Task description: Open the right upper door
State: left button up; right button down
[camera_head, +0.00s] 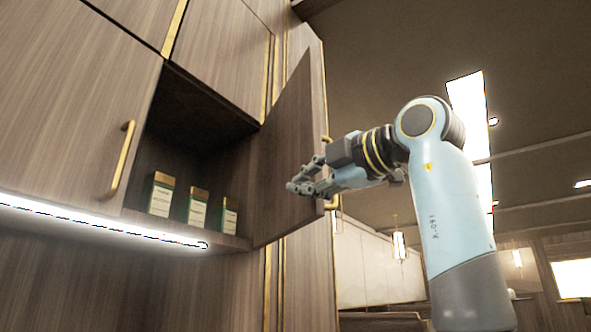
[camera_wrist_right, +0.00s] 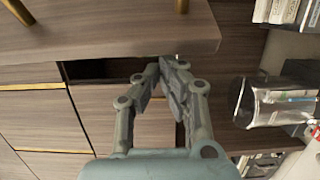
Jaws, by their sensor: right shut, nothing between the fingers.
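The right upper door (camera_head: 288,150) is a wooden cabinet door that stands swung open in the head view, with the cabinet inside showing to its left. Its brass handle (camera_head: 331,201) is partly hidden behind my right gripper. My right gripper (camera_head: 297,186) is in front of the door's inner face, near its lower free edge, shut and empty; I cannot tell if it touches the door. The right wrist view shows its fingers (camera_wrist_right: 165,70) together, by the edge of a wooden panel (camera_wrist_right: 130,30). My left gripper is not in view.
Several green and cream boxes (camera_head: 195,207) stand on the open cabinet's shelf. The closed left upper door (camera_head: 70,90) has a brass handle (camera_head: 122,160). A lit strip (camera_head: 100,222) runs under the cabinet. A clear container (camera_wrist_right: 275,102) shows at right in the wrist view.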

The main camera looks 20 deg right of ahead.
jog(key=shift+d, duration=0.2)
dwell(0.3)
jog(key=w+d+n+g+y+b, duration=0.1)
jog(key=w+d+y+b, duration=0.1)
jog(key=d, duration=1.1)
jog(key=shift+w, duration=0.3)
jog(key=shift+d, duration=0.15)
